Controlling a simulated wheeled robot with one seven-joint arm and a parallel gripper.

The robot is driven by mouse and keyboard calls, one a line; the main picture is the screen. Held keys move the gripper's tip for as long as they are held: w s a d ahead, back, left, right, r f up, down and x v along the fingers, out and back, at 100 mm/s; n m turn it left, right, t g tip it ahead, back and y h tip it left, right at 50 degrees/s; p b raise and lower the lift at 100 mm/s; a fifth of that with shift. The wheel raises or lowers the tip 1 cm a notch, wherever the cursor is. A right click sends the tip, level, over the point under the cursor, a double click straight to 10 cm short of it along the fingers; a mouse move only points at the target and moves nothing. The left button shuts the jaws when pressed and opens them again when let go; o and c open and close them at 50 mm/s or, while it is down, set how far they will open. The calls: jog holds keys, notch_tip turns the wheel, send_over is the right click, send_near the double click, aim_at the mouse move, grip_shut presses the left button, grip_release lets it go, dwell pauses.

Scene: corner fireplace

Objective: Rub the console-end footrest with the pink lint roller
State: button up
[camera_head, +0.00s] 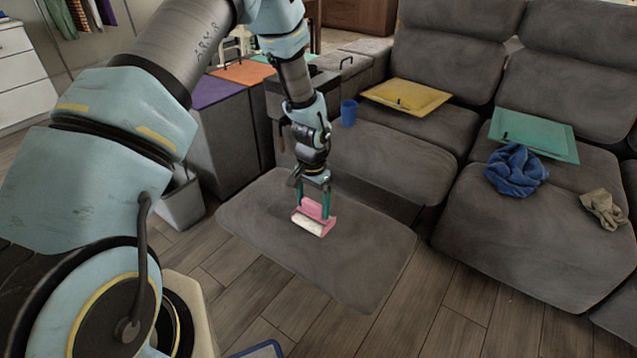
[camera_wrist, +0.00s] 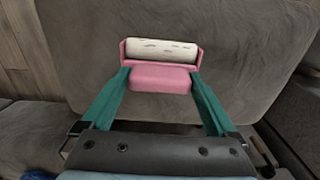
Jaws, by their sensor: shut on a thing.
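The pink lint roller (camera_head: 313,216) is in my gripper (camera_head: 314,200), its white roll facing down over the grey footrest (camera_head: 345,268). In the wrist view the roller's pink handle block (camera_wrist: 160,78) sits between the green fingers of my gripper (camera_wrist: 160,88). The white roll (camera_wrist: 162,48) has several dark marks on it. The grey footrest (camera_wrist: 235,40) fills most of the wrist view behind the roller. The roll is at or very close to the footrest's top, left of its middle in the head view; I cannot tell if it touches.
A grey bin (camera_head: 181,205) stands left of the footrest.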

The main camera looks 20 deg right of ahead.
jog(key=shift+r+p, duration=1.5)
jog(key=shift+r, duration=0.9)
jog(key=shift+f, duration=0.1)
